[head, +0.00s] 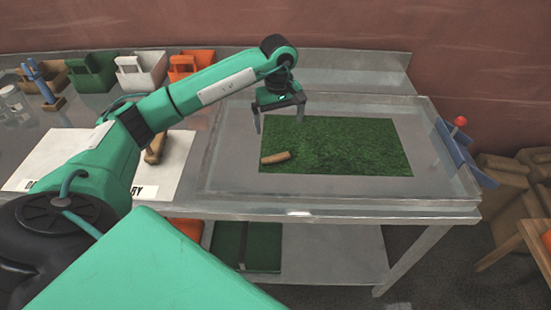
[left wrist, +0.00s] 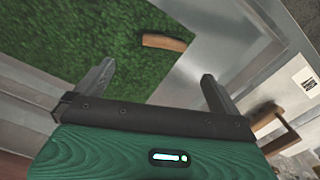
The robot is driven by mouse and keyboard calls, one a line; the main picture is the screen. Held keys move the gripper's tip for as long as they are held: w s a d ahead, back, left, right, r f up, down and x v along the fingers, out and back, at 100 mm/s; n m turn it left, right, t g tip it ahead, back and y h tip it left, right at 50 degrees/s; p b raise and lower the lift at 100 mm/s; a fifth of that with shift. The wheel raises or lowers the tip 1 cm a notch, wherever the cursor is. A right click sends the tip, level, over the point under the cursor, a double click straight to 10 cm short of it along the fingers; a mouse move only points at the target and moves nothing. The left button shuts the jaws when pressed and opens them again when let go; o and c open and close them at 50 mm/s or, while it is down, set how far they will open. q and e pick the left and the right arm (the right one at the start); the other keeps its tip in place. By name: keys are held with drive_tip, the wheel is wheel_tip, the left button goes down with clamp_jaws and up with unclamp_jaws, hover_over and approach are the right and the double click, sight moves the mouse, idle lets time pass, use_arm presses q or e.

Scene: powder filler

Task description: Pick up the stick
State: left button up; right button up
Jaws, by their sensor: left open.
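A short brown wooden stick (head: 276,158) lies at the left edge of a green grass mat (head: 350,145) inside a shallow clear tray. In the left wrist view the stick (left wrist: 165,42) lies at the mat's edge, ahead of the fingers. My left gripper (head: 279,125) is open and empty, raised above the tray; its fingers also show in the left wrist view (left wrist: 152,85), wide apart. The stick is apart from both fingers. My right gripper is not in view.
Another brown wooden piece (head: 156,147) rests on a white printed sheet (head: 175,165) left of the tray, partly behind my arm. Several coloured bins, including an orange one (head: 190,65), stand along the back. A blue holder with a red ball (head: 460,122) is at the tray's right.

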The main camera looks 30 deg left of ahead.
use_arm(q)
drive_tip(key=p, duration=0.3)
hover_over(276, 156)
drive_tip(key=f, duration=0.8)
drive_tip(key=shift+w+f, duration=0.1)
drive_tip(key=shift+w, duration=0.1)
drive_tip(key=shift+s+f, duration=0.1)
drive_tip(key=shift+f, duration=0.35)
wheel_tip(276, 156, down, 4)
drive_tip(key=p, duration=0.2)
drive_tip(key=shift+s+a+p, duration=0.1)
drive_tip(key=shift+s+p, duration=0.05)
drive_tip(key=shift+p, duration=0.15)
drive_tip(key=shift+f, duration=0.25)
drive_tip(key=c, duration=0.9)
